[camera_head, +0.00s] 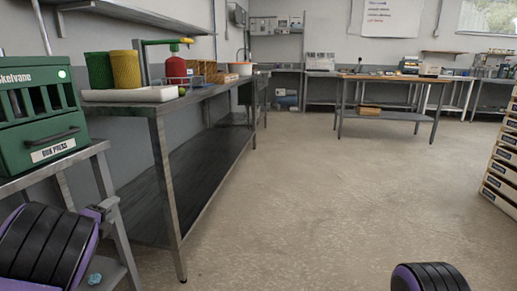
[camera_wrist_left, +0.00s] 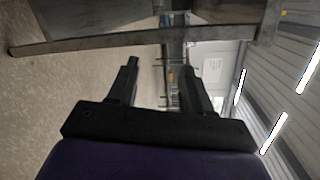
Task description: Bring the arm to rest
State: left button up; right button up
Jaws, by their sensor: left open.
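My left arm comes in at the lower left of the head view, and its gripper (camera_head: 103,208) shows just past the black and purple wrist, beside the metal stand. In the left wrist view the same gripper (camera_wrist_left: 158,75) has its two dark fingers apart with nothing between them. Of my right arm only a black ribbed part shows at the bottom right edge of the head view; its gripper is out of view.
A green machine (camera_head: 40,105) stands on a metal stand (camera_head: 102,165) at the left. A long steel bench (camera_head: 165,150) holds containers and a red bottle (camera_head: 176,70). A wooden-topped table (camera_head: 395,78) stands farther back. Stacked crates (camera_head: 500,165) are at right. The middle floor is clear.

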pick_arm(q)
jog(key=s+d+f+n+g+y, duration=0.25)
jog(key=s+f+n, duration=0.6)
jog(key=f, duration=0.55)
jog(key=s+d+f+n+g+y, duration=0.1)
jog(key=s+d+f+n+g, duration=0.15)
jog(key=s+f+n, duration=0.85)
jog(key=s+d+f+n+g, duration=0.2)
jog(key=s+f, duration=0.3)
jog(key=s, duration=0.1)
jog(key=s+d+f+n+g, duration=0.2)
jog(key=s+f+g, duration=0.1)
jog(key=s+f, duration=0.3)
jog(key=s+d+n+g, duration=0.2)
jog(key=s+n, duration=0.1)
jog(key=s, duration=0.4)
jog(key=s+d+n+g, duration=0.2)
jog(key=s+d, duration=0.1)
jog(key=s, duration=0.5)
notch_tip(320, 180, up, 29)
jog(key=p, duration=2.9)
jog(key=shift+w+a+y+p, duration=0.2)
jog(key=shift+y+p, duration=0.15)
